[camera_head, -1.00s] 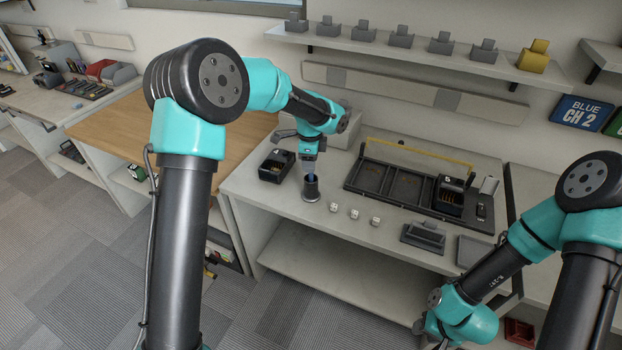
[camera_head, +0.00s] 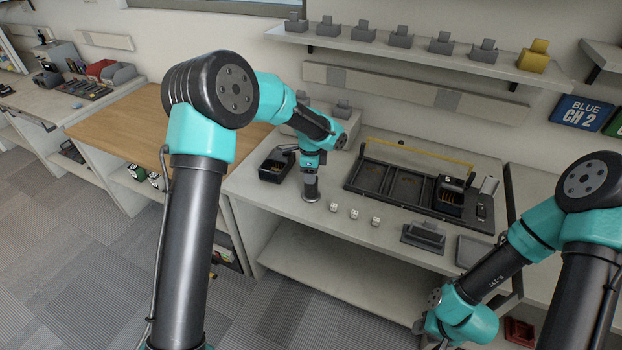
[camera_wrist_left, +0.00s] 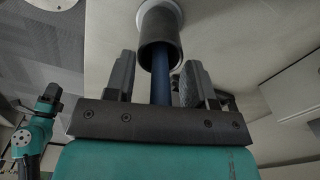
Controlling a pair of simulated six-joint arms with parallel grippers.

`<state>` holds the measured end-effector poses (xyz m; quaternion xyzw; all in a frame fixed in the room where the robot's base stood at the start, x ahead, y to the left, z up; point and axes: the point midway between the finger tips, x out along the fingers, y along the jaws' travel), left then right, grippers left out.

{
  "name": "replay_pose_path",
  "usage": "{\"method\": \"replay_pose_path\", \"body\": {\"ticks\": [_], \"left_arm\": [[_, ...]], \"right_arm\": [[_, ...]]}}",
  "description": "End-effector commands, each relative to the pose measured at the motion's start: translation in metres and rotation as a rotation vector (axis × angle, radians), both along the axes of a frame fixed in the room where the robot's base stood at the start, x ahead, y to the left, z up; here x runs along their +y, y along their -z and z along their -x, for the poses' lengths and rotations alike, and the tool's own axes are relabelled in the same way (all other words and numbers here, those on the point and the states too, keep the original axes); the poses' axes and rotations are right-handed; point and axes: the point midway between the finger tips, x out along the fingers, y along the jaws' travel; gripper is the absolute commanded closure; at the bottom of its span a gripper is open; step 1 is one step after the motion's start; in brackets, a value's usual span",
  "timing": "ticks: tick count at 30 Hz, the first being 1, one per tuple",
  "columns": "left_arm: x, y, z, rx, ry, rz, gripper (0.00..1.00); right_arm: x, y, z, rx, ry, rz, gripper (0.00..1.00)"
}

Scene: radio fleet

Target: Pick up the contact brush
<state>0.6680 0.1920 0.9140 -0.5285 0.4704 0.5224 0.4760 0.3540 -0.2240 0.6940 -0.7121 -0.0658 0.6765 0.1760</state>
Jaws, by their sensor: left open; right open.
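The contact brush shows in the left wrist view as a blue handle (camera_wrist_left: 161,88) standing in a dark round cup (camera_wrist_left: 160,42). In the head view the cup (camera_head: 311,189) stands on the grey bench, and my gripper hides the brush. My left gripper (camera_wrist_left: 160,78) is open, pointing down over the cup. Its two dark fingers lie on either side of the blue handle, with gaps visible. The brush end inside the cup is hidden. My right arm is at the lower right of the head view; its jaws cannot be made out there.
A black charger-like box (camera_head: 276,166) sits just left of the cup. Several small white cubes (camera_head: 354,214) lie to its right. A black tray (camera_head: 372,180) with a yellow bar and a dark stand (camera_head: 423,235) are farther right. The front-left bench area is clear.

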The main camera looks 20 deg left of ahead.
Motion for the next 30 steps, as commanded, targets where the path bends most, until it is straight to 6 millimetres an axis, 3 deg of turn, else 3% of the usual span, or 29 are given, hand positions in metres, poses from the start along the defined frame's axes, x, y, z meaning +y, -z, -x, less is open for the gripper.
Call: {"method": "replay_pose_path", "body": {"ticks": [6, 21, 30], "left_arm": [[0.0000, -0.0003, -0.0001, 0.000, 0.000, 0.000, 0.51], [0.0001, -0.0004, -0.0001, 0.000, 0.000, 0.000, 0.99], [0.0000, -0.0012, -0.0002, -0.001, 0.000, 0.000, 1.00]], "right_arm": [[0.0000, 0.0000, 0.0000, 0.000, 0.000, 0.000, 0.57], [0.0000, 0.0000, 0.0000, 0.000, 0.000, 0.000, 0.57], [0.0000, 0.0000, 0.0000, 0.000, 0.000, 0.000, 0.57]]}}
